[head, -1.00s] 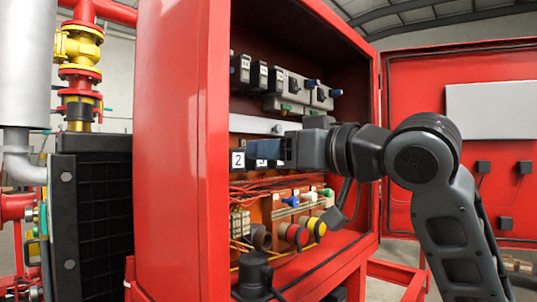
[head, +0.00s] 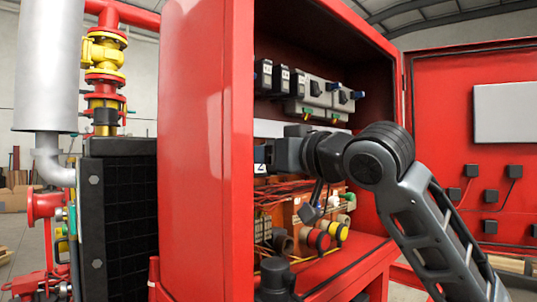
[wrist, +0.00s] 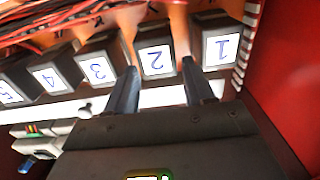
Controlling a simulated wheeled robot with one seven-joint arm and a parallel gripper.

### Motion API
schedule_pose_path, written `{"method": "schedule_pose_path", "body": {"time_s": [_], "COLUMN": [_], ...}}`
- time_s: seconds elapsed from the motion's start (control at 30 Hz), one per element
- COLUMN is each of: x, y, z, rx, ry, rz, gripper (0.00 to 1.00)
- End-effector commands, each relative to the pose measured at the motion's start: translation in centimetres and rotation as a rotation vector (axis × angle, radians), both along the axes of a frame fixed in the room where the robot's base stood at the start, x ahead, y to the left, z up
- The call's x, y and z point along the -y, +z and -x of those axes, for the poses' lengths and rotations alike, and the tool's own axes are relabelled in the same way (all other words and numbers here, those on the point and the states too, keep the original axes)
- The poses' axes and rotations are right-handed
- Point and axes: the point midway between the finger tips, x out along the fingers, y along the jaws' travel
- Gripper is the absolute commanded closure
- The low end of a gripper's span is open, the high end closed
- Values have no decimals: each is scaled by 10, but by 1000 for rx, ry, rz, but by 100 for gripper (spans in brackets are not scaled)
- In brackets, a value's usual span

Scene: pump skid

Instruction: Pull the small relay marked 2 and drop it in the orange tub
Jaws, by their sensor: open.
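The small relay marked 2 (wrist: 157,60) is a dark block with a white label, upside down in the wrist view. It sits in a row between the relays marked 1 (wrist: 220,47) and 3 (wrist: 98,68). My gripper (wrist: 160,66) is open, with one fingertip on each side of relay 2, in the gaps beside its neighbours. I cannot tell whether the fingers touch it. In the head view my gripper (head: 280,156) is inside the red cabinet, beside a white label partly hidden by the cabinet edge and the gripper. I see no orange tub.
The red cabinet's side wall (head: 204,150) hides part of the row; its inner wall (wrist: 285,90) is close beside relay 1. Red wires (wrist: 50,28) run along the relays. The open door (head: 462,130) stands right.

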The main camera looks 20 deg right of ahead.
Motion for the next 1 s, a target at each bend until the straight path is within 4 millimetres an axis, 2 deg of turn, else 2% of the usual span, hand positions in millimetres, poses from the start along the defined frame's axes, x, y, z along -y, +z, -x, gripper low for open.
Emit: {"method": "schedule_pose_path", "body": {"time_s": [0.07,0.53,0.57,0.87,1.0], "x": [0,0,0,0,0], "y": [0,0,0,0,0], "z": [0,0,0,0,1], "rx": [0,0,0,0,1], "ry": [0,0,0,0,0], "rz": [0,0,0,0,0], "gripper": [47,91,63,92,92]}}
